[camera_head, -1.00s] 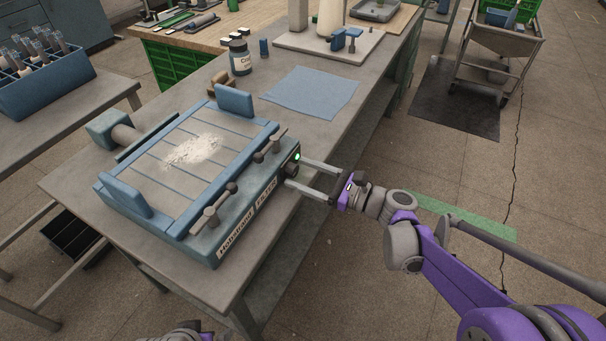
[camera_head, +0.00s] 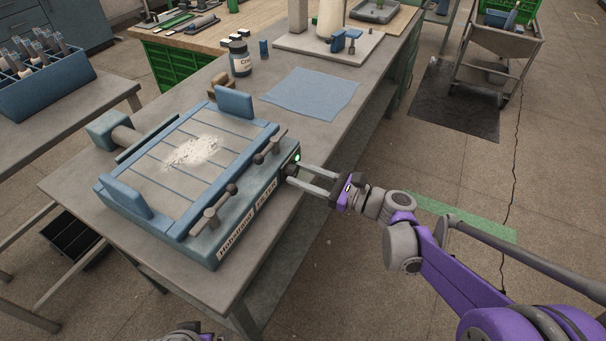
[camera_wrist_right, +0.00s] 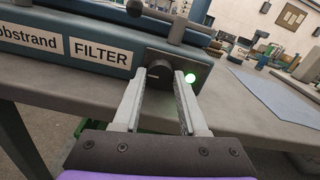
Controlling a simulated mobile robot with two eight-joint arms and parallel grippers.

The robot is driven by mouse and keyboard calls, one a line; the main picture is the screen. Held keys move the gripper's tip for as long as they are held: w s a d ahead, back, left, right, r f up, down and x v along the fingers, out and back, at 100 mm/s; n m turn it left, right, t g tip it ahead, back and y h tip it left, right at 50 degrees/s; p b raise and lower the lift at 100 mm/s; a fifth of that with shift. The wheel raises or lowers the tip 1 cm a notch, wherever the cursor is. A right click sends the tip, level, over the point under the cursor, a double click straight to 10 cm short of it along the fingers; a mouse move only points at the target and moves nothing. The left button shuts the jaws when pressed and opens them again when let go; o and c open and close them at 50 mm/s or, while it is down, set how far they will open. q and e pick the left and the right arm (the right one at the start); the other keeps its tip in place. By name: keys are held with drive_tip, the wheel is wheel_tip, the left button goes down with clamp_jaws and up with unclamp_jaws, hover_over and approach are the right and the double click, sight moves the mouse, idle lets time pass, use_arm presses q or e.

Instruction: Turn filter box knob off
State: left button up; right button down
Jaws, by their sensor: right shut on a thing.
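The blue filter box (camera_head: 215,252) stands on the grey table, with white powder (camera_head: 193,151) on its slatted top. Its front carries a "FILTER" label, which also shows in the right wrist view (camera_wrist_right: 100,53). The dark knob (camera_wrist_right: 158,68) sits on a black plate at the right end of that front. A green light (camera_wrist_right: 190,78) glows just right of the knob. My right gripper (camera_head: 293,174) reaches the box from the right and is shut on the knob, one finger on each side. The fingers partly hide the knob.
A blue cloth (camera_head: 312,93) and a labelled jar (camera_head: 239,58) lie beyond the box on the table (camera_head: 330,135). Clamp handles (camera_head: 213,210) stick up along the box's front edge. The floor right of the table is open around my right arm.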

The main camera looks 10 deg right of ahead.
drive_tip(key=n+p, duration=0.1)
drive_tip(key=n, duration=0.2)
drive_tip(key=shift+n+p, duration=0.7)
drive_tip(key=shift+n, duration=1.1)
drive_tip(key=shift+c, duration=2.2)
unclamp_jaws()
